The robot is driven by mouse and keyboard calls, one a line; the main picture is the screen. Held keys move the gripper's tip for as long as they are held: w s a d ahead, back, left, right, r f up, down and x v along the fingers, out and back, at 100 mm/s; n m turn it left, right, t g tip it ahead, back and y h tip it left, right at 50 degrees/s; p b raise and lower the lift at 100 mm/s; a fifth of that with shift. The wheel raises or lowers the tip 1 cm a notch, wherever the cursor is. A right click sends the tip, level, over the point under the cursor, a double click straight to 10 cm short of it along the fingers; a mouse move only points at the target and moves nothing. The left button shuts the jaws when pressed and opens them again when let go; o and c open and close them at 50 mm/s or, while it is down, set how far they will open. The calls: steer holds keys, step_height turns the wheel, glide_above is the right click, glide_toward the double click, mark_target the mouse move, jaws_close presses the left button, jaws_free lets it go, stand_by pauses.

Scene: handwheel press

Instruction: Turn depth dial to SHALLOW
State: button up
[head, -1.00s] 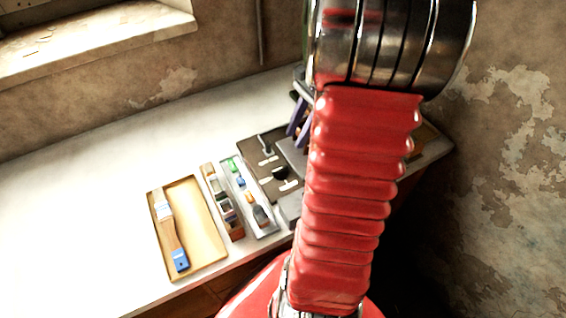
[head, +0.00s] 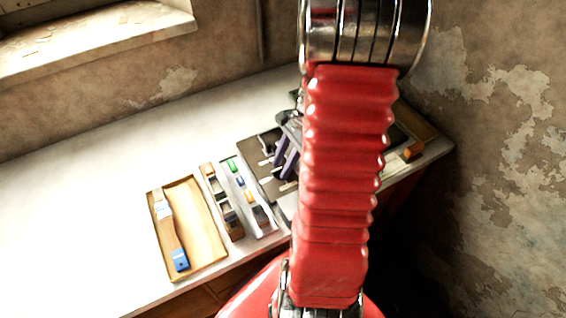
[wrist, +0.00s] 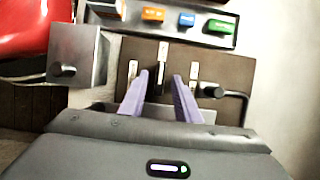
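My gripper (wrist: 159,80) has two purple fingers, spread apart with a gap between them. It also shows in the head view (head: 284,168), over the dark brown panel (head: 251,153). In the wrist view the panel (wrist: 212,62) bears several pale label plates. A narrow dark piece with a pale plate (wrist: 162,57), possibly the depth dial's pointer, stands just beyond the gap between the fingertips. I cannot read the labels or tell whether the fingers touch it. The rest of the dial is hidden or unclear.
A black bent lever (wrist: 222,92) stands on the panel's right. A grey block with a knob (wrist: 76,62) is at its left. A tray of coloured blocks (wrist: 237,38) lies beyond. In the head view, a tray with a brush (head: 205,215) lies left, and the bench's left is clear.

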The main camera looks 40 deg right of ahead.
jaws_close()
stand_by(0.3)
steer(key=shift+n, duration=0.3)
steer(key=n+g, duration=0.1)
steer(key=n, duration=0.3)
steer(key=n+g, duration=0.1)
steer(key=n, duration=0.1)
steer(key=shift+w+g, duration=0.25)
steer(key=shift+g, duration=0.05)
steer(key=n+g, duration=0.1)
steer(key=n, duration=0.2)
steer(key=n+g+h, duration=0.1)
steer(key=n, duration=0.2)
steer(key=shift+w+a, duration=0.15)
steer(key=shift+w, duration=0.05)
steer(key=n+h, duration=0.1)
steer(key=n, duration=0.1)
steer(key=n+g, duration=0.1)
steer(key=n, duration=0.2)
steer(key=shift+a+h, duration=0.15)
steer(key=shift+h, duration=0.25)
steer(key=shift+n, duration=0.3)
